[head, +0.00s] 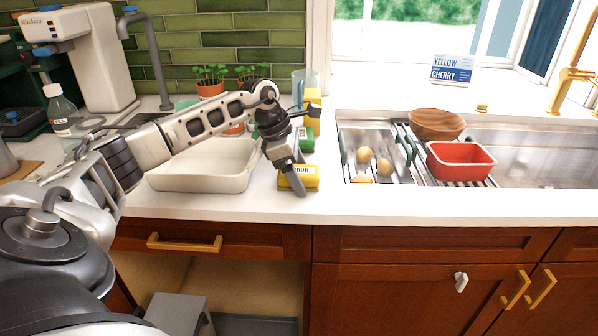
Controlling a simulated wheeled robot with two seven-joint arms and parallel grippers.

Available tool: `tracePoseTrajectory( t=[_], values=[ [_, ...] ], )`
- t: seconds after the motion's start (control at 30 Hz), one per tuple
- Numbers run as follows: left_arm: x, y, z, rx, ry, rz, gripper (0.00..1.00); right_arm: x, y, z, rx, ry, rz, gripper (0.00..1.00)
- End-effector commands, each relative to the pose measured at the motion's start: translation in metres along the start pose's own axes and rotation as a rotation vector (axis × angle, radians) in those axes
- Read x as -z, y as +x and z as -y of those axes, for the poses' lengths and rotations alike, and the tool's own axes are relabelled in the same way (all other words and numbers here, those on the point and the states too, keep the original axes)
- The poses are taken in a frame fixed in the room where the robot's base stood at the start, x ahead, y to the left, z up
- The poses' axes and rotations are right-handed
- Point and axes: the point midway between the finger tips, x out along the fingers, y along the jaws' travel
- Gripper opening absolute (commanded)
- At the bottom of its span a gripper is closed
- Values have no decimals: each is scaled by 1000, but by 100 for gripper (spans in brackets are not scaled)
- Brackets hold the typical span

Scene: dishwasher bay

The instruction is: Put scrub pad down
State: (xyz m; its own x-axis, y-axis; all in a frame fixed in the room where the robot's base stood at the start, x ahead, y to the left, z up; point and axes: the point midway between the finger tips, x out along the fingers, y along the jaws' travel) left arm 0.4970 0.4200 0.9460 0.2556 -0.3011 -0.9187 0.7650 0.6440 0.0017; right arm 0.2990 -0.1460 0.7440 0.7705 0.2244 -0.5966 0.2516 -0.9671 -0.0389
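A yellow block lettered "RUB" (308,178), apparently the scrub pad, is at the counter just right of the white basin. My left gripper (293,184) points down in front of it, and a dark finger covers part of its left side. The finger overlaps the pad in the picture. I cannot tell whether the fingers close on it or only stand beside it, or whether it rests fully on the counter. My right gripper is not in view.
A white basin (200,181) stands to the left under my arm. Green and yellow items and a clear jug (312,84) stand behind the gripper. The sink to the right holds a red tub (460,165) and a wooden bowl (437,124). The counter's front strip is clear.

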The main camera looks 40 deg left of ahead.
Motion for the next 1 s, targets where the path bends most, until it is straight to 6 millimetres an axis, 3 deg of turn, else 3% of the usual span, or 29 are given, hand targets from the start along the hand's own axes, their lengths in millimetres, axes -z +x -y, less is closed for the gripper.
tracePoseTrajectory(
  t=[0.37,0.8,1.0],
  values=[
    [-1,-9,0,0,0,0,78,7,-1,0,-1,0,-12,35],
    [-2,-98,0,-2,0,1,78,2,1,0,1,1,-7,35],
    [-2,-119,0,0,0,1,78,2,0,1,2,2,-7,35]
  ],
)
